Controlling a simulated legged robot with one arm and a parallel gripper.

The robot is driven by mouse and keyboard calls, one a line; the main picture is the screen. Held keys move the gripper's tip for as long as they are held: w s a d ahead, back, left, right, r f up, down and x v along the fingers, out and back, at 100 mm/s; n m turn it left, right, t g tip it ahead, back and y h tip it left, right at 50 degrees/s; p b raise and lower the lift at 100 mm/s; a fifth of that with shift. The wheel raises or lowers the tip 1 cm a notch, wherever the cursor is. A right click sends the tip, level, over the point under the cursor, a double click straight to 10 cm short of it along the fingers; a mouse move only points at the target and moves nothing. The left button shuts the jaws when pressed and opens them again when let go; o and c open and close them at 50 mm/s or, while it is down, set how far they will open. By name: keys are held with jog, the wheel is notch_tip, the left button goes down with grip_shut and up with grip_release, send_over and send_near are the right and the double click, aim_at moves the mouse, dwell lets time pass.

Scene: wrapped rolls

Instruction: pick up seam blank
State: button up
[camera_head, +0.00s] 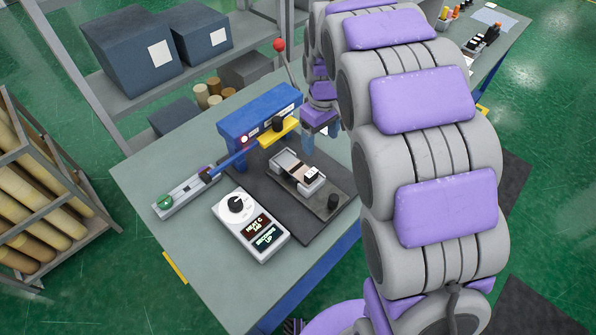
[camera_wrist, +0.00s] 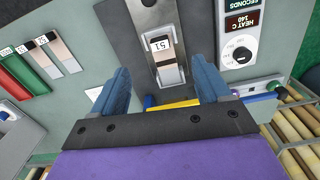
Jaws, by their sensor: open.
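A pale metal-looking holder (camera_head: 286,161) lies on the dark base plate of the blue press. A light strip with a white label tag (camera_head: 312,173) sits in it; I cannot tell for sure that this is the seam blank. In the wrist view the labelled tag (camera_wrist: 160,43) lies ahead of my gripper, roughly between the lines of its two fingers. My gripper (camera_wrist: 163,80) is open and empty, with blue fingers wide apart. In the head view it (camera_head: 320,138) hangs beside the press, above and behind the holder, apart from it.
The blue press (camera_head: 258,112) has a yellow arm and red-knobbed lever. A white control box (camera_head: 250,225) stands in front. Several labelled strips (camera_wrist: 62,52) lie at the left in the wrist view. Shelves with dark boxes (camera_head: 130,52) and a roll rack (camera_head: 40,195) flank the bench.

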jog(key=w+f+n, duration=0.1)
jog(key=w, duration=0.2)
send_over(310, 171)
notch_tip(310, 171, down, 6)
jog(key=f, duration=0.2)
jog(key=d+f+b, duration=0.1)
jog(key=f, duration=0.1)
jog(key=f+b, duration=0.1)
jog(key=f, duration=0.1)
jog(key=shift+d+f, duration=0.25)
jog(key=shift+f, duration=0.05)
jog(key=f, duration=0.1)
jog(key=a+f+b, duration=0.1)
jog(key=f, duration=0.1)
jog(key=a+f, duration=0.1)
jog(key=f, duration=0.1)
jog(key=shift+f+b, duration=0.15)
jog(key=shift+b, duration=0.15)
jog(key=shift+d, duration=0.5)
jog(key=shift+c, duration=0.6)
jog(key=shift+a, duration=0.45)
jog(key=c, duration=0.8)
jog(key=shift+d, duration=0.15)
jog(key=shift+c, duration=0.7)
